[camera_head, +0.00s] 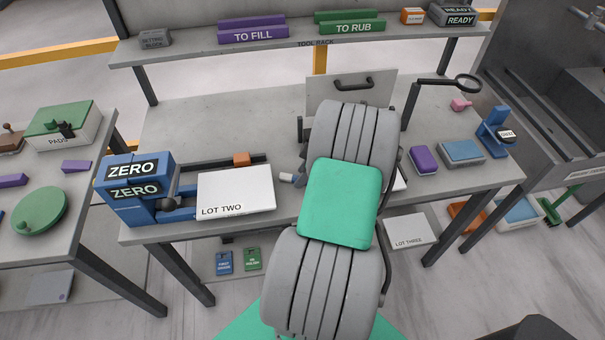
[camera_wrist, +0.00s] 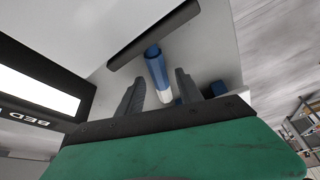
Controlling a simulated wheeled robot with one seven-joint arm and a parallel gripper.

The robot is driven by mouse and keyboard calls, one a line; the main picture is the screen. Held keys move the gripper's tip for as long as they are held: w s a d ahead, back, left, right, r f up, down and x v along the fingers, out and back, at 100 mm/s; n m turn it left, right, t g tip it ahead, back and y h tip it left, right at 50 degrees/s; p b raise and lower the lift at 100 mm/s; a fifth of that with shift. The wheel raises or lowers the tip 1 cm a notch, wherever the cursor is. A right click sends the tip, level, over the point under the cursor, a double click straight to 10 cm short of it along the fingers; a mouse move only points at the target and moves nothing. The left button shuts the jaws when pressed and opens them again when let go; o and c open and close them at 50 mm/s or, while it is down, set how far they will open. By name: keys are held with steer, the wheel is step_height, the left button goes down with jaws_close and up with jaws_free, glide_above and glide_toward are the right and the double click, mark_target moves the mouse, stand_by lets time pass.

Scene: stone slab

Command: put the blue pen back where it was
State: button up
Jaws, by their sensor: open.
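In the wrist view, a blue and white cylinder (camera_wrist: 157,68), which looks like the blue pen, shows between the two fingers of my gripper (camera_wrist: 160,76). The fingers are apart, with visible gaps on both sides of it. Its blue end is near a dark bar (camera_wrist: 153,36) on a pale surface. In the head view, my arm hides the gripper's fingers and much of the bench's middle. A small pale cylinder with a bluish end (camera_head: 287,178) shows just left of my arm; I cannot tell whether it is the same pen.
A white LOT TWO board (camera_head: 236,196) and blue ZERO blocks (camera_head: 140,172) are left of my arm. A purple block (camera_head: 423,160), a blue-grey box (camera_head: 460,153) and a magnifier (camera_head: 467,84) are to the right. The bench's back left is clear.

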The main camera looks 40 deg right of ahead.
steer(key=b+v, duration=0.2)
steer(key=v, duration=1)
steer(key=w+a+r+m+h, duration=0.1)
steer(key=w+a+r, duration=0.2)
steer(key=a, duration=0.4)
steer(key=w+a+r+m, duration=0.1)
steer(key=w+a+r, duration=0.1)
steer(key=w+a, duration=0.35)
steer(key=s+a+r+m, duration=0.1)
steer(key=s+a, duration=0.3)
steer(key=a, duration=0.5)
steer(key=s+a+r+m+h, duration=0.1)
steer(key=s+a+m, duration=0.2)
steer(key=a, duration=0.6)
steer(key=shift+s+a+r+m+h, duration=0.3)
steer(key=shift+s+a, duration=0.05)
steer(key=shift+s, duration=0.15)
